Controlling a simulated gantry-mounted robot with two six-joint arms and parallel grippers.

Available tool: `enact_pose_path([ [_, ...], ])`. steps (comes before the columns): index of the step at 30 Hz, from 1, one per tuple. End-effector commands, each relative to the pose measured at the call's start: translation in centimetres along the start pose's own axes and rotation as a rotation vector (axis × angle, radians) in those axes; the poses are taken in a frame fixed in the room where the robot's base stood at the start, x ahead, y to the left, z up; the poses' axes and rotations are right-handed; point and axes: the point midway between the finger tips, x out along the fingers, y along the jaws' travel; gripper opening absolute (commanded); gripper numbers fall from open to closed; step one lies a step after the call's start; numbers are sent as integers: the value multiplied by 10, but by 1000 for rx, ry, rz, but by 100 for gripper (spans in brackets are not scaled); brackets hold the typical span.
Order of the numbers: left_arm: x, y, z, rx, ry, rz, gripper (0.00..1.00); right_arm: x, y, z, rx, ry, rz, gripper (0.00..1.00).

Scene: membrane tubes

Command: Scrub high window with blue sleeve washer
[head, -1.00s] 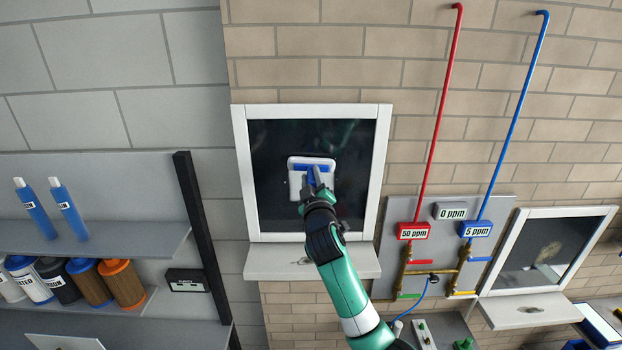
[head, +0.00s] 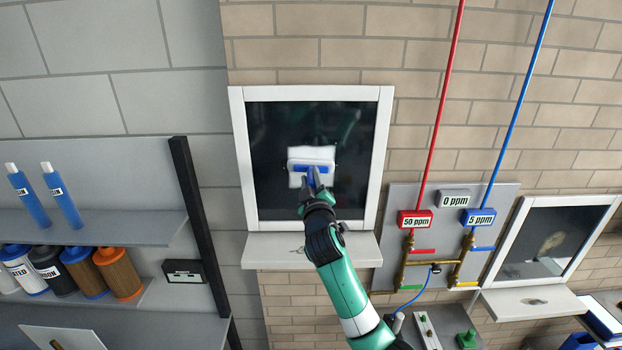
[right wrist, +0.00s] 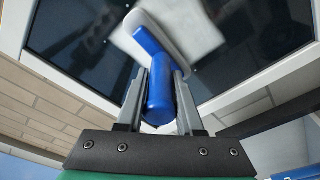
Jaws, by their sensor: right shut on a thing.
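The high window (head: 262,190) is a dark pane in a white frame on the brick wall, in the middle of the head view. The washer has a white sleeve (head: 325,154) and a blue handle (head: 310,178). The sleeve is over the middle of the pane; I cannot tell whether it touches the glass. In the right wrist view the white sleeve (right wrist: 185,30) and the blue handle (right wrist: 160,92) show large. My right gripper (right wrist: 160,78) is shut on the blue handle. My left gripper is not in view.
A white sill (head: 350,250) juts out under the window. A second, lower window (head: 530,250) is at the right. Red and blue pipes (head: 434,130) run to a valve panel (head: 400,270). A shelf (head: 120,225) with tubes and cartridges stands at the left.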

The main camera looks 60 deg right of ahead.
Motion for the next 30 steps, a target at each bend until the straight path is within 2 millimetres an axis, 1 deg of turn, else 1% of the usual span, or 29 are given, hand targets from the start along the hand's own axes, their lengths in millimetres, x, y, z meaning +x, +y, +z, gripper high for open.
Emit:
enact_pose_path([
  [1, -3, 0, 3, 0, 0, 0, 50, 0, -2, 3, 0, 1, 1, 0],
  [11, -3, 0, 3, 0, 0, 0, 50, 0, -2, 3, 0, 1, 1, 0],
  [22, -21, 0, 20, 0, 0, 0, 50, -2, -21, 24, 0, -1, 0, 0],
  [30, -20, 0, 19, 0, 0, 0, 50, -2, -21, 25, -1, -3, 0, 0],
])
